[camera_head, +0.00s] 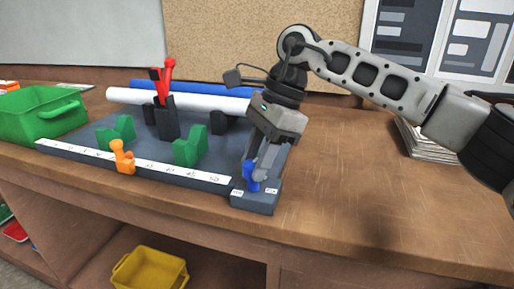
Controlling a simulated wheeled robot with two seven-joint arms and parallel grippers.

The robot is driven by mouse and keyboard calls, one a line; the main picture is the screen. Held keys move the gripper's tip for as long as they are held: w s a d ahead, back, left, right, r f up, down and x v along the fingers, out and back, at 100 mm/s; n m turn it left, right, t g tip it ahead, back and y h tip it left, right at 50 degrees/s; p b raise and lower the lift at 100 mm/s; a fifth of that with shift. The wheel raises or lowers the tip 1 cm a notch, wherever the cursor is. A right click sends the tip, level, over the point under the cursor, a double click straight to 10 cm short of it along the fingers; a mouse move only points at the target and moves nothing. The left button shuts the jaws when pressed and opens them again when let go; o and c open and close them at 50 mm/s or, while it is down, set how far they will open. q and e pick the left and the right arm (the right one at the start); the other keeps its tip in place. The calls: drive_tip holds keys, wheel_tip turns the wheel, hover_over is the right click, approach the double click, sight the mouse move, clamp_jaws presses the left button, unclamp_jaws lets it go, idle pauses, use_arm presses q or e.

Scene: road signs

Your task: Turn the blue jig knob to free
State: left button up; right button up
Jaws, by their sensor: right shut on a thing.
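The blue jig knob (251,177) stands on a dark grey block (256,201) at the right front end of the jig. The block has two small white labels, too small to read surely. My right gripper (257,178) points down from above and is shut on the knob; its fingers hide part of it. The knob looks roughly upright, and its exact turn cannot be told. My left gripper is not in view.
The grey jig board (105,128) has a white scale strip (150,167), an orange stop (122,157), green blocks (190,147) and a red clamp (163,82). A green bin (40,113) stands left. White and blue rolls lie behind. The bench's right side is mostly clear.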

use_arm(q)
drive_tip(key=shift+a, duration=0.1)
use_arm(e)
drive_tip(key=shift+r+n, duration=0.1)
drive_tip(key=shift+n, duration=0.5)
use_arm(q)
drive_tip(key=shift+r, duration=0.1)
use_arm(e)
drive_tip(key=o, duration=1)
use_arm(q)
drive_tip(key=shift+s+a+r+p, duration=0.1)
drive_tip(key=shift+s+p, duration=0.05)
drive_tip(key=shift+p, duration=0.75)
use_arm(e)
drive_tip(key=v, duration=1.6)
drive_tip(key=shift+w+a, duration=0.15)
drive_tip(key=shift+w, duration=0.05)
